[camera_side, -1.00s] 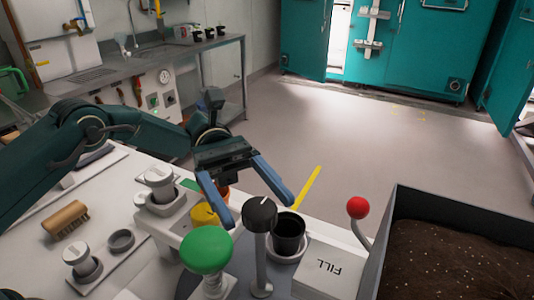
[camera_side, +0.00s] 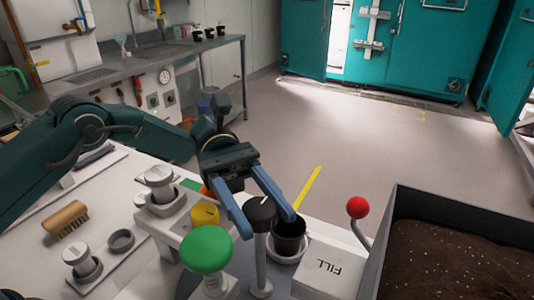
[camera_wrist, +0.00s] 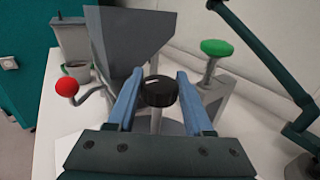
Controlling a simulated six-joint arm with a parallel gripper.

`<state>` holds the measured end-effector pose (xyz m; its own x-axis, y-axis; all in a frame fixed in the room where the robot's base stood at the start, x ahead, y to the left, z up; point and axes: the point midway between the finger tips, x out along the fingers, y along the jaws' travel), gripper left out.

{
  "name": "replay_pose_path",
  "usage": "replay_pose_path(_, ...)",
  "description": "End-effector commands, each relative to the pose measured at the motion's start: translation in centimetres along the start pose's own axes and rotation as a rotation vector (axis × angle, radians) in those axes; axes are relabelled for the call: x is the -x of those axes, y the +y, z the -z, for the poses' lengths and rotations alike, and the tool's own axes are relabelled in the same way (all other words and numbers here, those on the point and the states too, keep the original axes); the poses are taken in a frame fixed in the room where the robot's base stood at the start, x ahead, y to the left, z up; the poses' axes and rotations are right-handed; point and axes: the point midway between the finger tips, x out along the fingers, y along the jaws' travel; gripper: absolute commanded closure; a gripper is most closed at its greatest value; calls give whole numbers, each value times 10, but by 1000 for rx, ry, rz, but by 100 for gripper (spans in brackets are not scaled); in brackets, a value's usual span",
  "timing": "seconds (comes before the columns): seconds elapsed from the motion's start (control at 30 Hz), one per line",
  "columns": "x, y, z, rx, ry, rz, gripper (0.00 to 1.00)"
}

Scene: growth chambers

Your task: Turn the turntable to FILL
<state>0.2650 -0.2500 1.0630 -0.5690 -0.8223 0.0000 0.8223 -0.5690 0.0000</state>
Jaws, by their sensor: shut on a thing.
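The turntable's black round knob (camera_side: 262,209) stands on a grey post, with a short white mark on its top. It also shows in the wrist view (camera_wrist: 160,92). My gripper (camera_side: 268,226) has its two blue fingers on either side of the knob, shut on it. A white block (camera_side: 325,268) marked FILL lies right of the post. A black pot (camera_side: 289,240) sits in a pale round holder just right of the knob, partly hidden by a finger. The turntable's plate is mostly hidden below.
A green round knob (camera_side: 206,249) stands close left of the post. A red-ball lever (camera_side: 358,208) and a soil bin (camera_side: 455,245) stand at right. A yellow pot-like piece (camera_side: 205,215) is behind the green knob. A brush (camera_side: 65,219) lies at far left.

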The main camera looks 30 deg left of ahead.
Motion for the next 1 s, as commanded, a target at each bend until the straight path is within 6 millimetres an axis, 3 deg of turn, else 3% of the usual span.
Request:
replay_pose_path(0.8, 1, 1, -1, -3, 0, 111, 100)
replay_pose_path(0.83, 1, 0, -1, -4, 0, 111, 37)
replay_pose_path(0.9, 1, 0, -1, -3, 0, 111, 19)
replay_pose_path(1.0, 1, 0, 0, -2, 0, 113, 19)
